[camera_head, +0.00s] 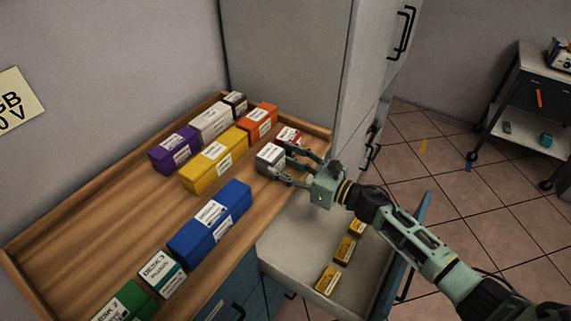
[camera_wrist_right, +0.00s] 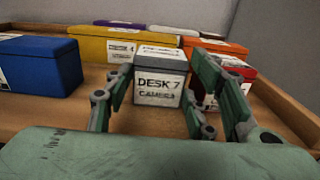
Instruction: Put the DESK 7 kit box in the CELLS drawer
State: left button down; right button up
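The DESK 7 kit box (camera_head: 268,156) is a small grey box with a white label and stands on the wooden counter near its right edge. In the right wrist view the kit box (camera_wrist_right: 160,82) shows its DESK 7 label facing me. My right gripper (camera_head: 281,161) is open, with its fingers on either side of the box; I cannot tell whether they touch it. An open drawer (camera_head: 300,237) below the counter holds several small yellow packs (camera_head: 328,281). Its name label is not visible. My left gripper is out of view.
A red-and-white box (camera_head: 289,135) stands close behind the kit box. Orange (camera_head: 262,119), yellow (camera_head: 207,168) and blue (camera_head: 209,222) boxes stand nearby. The counter has a raised rim (camera_head: 313,130). A grey cabinet (camera_head: 285,50) rises behind. The drawer's left part is clear.

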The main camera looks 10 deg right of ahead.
jog(key=o, duration=0.4)
jog(key=shift+c, duration=0.2)
